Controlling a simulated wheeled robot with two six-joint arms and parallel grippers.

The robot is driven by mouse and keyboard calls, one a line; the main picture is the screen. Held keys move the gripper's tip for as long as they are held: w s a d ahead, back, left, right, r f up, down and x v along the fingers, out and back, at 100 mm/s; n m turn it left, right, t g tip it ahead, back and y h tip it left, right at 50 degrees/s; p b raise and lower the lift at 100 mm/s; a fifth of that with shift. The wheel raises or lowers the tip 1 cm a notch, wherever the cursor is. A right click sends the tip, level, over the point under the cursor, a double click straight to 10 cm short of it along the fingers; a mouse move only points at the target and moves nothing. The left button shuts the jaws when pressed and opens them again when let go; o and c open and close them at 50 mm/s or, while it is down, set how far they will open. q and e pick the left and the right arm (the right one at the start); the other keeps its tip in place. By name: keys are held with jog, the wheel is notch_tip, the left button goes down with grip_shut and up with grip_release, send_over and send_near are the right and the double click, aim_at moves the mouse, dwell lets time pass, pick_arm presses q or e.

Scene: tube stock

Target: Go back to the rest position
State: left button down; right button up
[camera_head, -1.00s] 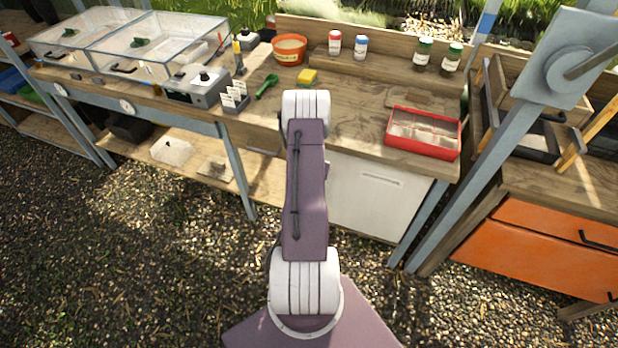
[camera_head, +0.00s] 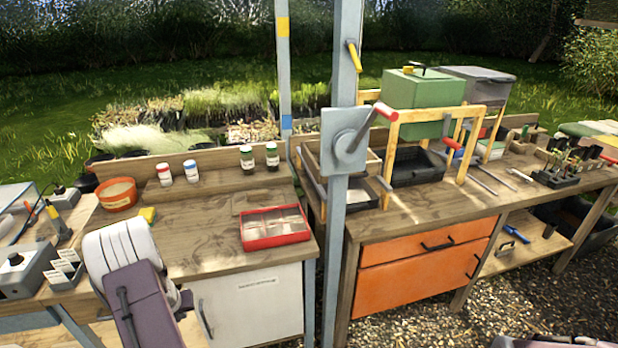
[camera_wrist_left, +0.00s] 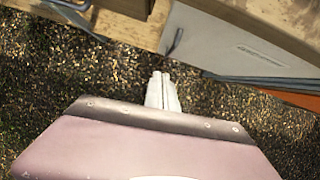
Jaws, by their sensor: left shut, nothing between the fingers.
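My left gripper (camera_wrist_left: 161,90) shows in the left wrist view with its two pale fingers together and nothing between them. It is over the gravel, apart from the workbench. In the head view, my left arm's white joint and mauve link stand at the lower left, in front of the bench; the fingers cannot be made out there.
A wooden bench (camera_head: 190,232) holds a red tray (camera_head: 274,240), an orange pot (camera_head: 117,195) and several bottles. A grey-blue post (camera_head: 333,250) stands between it and the orange-drawer bench (camera_head: 400,308). A white cabinet door (camera_wrist_left: 235,45) is near the left gripper.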

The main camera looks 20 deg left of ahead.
pick_arm(q)
jog(key=w+d+r+m+t, duration=0.25)
jog(key=w+d+r, duration=0.55)
jog(key=w+d, duration=0.4)
jog(key=w+d+r+n+h, duration=0.1)
jog(key=w+d+r+n, duration=0.15)
jog(key=d, duration=0.45)
jog(key=w+d+r+n, duration=0.1)
jog(key=d+r+n, duration=0.1)
jog(key=d+r, duration=0.3)
jog(key=s+d+f+n+g, duration=0.1)
jog(key=s+d+n, duration=0.3)
jog(key=s+n, duration=0.2)
jog(key=s+d+f+n+g+h, duration=0.1)
jog(key=s+d+n+g, duration=0.1)
jog(key=s+d+n, duration=0.2)
jog(key=s+d+f+n+g+h, duration=0.1)
jog(key=s+d+n, duration=0.3)
jog(key=s+n, duration=0.5)
jog(key=shift+s+f+n+g, duration=0.2)
jog(key=shift+f+n+g, duration=0.2)
jog(key=shift+n, duration=3.2)
